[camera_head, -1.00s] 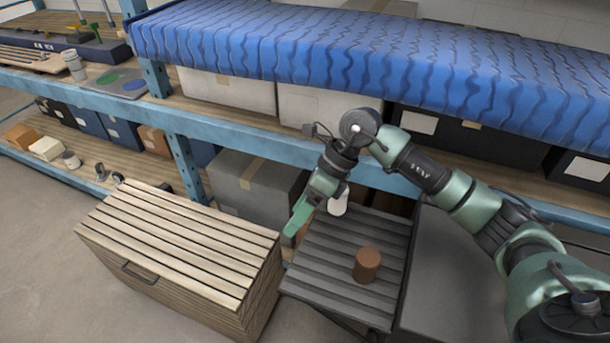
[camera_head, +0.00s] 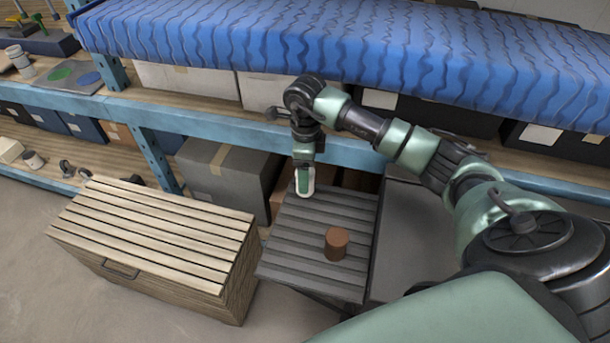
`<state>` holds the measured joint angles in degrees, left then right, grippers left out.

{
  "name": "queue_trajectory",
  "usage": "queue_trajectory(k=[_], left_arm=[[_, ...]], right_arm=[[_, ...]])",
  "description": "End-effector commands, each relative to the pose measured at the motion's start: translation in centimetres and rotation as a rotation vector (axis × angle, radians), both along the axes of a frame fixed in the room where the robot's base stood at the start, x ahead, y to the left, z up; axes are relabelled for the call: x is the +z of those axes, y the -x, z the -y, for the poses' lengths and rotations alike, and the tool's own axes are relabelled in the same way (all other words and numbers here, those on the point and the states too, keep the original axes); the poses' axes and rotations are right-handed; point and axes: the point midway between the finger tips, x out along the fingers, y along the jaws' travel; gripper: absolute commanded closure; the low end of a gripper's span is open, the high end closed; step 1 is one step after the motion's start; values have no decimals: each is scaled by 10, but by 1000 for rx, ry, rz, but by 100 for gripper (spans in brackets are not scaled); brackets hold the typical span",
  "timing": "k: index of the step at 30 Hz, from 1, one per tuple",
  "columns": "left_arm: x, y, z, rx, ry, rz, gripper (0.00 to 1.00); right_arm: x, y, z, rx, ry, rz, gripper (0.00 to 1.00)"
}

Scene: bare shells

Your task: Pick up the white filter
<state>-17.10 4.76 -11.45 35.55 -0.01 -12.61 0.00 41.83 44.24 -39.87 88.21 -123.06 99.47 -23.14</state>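The white filter (camera_head: 311,187) is at the far left corner of the grey slatted table (camera_head: 305,270). It is mostly hidden behind my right gripper (camera_head: 304,188), and only white edges show around the green finger. My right gripper points down over the filter at table height. I cannot tell whether its fingers are closed on the filter or only around it. A brown cylinder (camera_head: 336,243) stands upright nearer the front of the same table. My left gripper is not in view.
A wooden slatted chest (camera_head: 155,235) stands left of the table. A grey surface (camera_head: 408,235) adjoins it on the right. Blue shelving (camera_head: 240,125) with boxes runs behind, with a blue wavy-patterned covering (camera_head: 330,45) overhanging above my arm. The table's middle is clear.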

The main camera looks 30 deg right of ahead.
Motion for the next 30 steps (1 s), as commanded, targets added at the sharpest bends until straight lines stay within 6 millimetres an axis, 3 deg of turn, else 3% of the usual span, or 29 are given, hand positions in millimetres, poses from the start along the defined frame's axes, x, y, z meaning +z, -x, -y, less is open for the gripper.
queue_trajectory(k=[4, 11, 14, 19, 30], left_arm=[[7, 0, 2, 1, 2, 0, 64], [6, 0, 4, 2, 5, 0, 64], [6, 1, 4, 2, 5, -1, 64], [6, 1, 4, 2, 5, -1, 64], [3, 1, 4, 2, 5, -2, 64]], right_arm=[[-14, 0, 0, 0, -1, 0, 30], [-18, 0, 0, 1, -1, 2, 30], [-18, 0, 0, 1, -1, 2, 52], [-17, 0, 0, 1, -1, 2, 97], [-11, -1, 0, 1, 0, 4, 97]])
